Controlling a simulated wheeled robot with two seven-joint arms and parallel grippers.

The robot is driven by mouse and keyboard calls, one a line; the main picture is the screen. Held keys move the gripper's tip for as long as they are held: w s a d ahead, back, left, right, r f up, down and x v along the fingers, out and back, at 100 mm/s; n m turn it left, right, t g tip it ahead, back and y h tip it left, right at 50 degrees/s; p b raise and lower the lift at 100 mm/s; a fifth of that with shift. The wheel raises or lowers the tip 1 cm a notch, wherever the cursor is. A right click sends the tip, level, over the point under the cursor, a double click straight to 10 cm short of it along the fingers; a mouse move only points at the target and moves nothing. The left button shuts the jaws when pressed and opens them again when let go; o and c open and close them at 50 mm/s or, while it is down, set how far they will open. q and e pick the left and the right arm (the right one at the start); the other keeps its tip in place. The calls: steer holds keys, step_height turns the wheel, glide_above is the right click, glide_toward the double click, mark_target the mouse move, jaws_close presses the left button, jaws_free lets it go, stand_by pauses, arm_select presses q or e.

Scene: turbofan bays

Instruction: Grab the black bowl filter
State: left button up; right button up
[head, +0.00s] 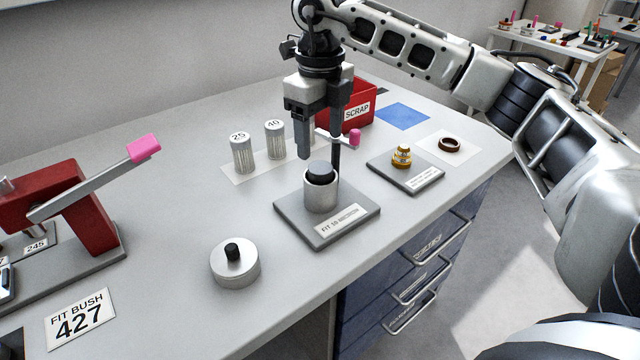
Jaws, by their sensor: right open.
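The black bowl filter (321,172) is a dark, round-topped cylinder standing upright in a silver metal bowl (321,194). Its upper part shows above the bowl's rim and the rest is hidden inside. The bowl stands on a grey plate (293,222) with a white label that seems to begin with "FIT 10". My right gripper (320,162) points down over the filter, its jaws open. One finger shows to the left of the filter and the other to its right; I cannot tell whether either touches it. My left gripper is not in view.
A round metal lid (237,268) with a black knob lies in front. Cylinders marked 25 (241,157) and 40 (275,141), a red scrap bin (360,113) and a brass fitting (401,156) stand behind. A red press (75,205) is left. A pink-ended rod (355,138) is near my fingers.

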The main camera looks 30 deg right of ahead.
mark_target(320, 167)
steer(key=shift+w+d+f+p, duration=0.15)
steer(key=shift+f+p, duration=0.15)
steer(key=shift+f, duration=1.3)
steer(key=shift+w+f+p, duration=0.1)
steer(key=shift+f+p, duration=0.15)
steer(key=shift+f, duration=1.3)
jaws_close()
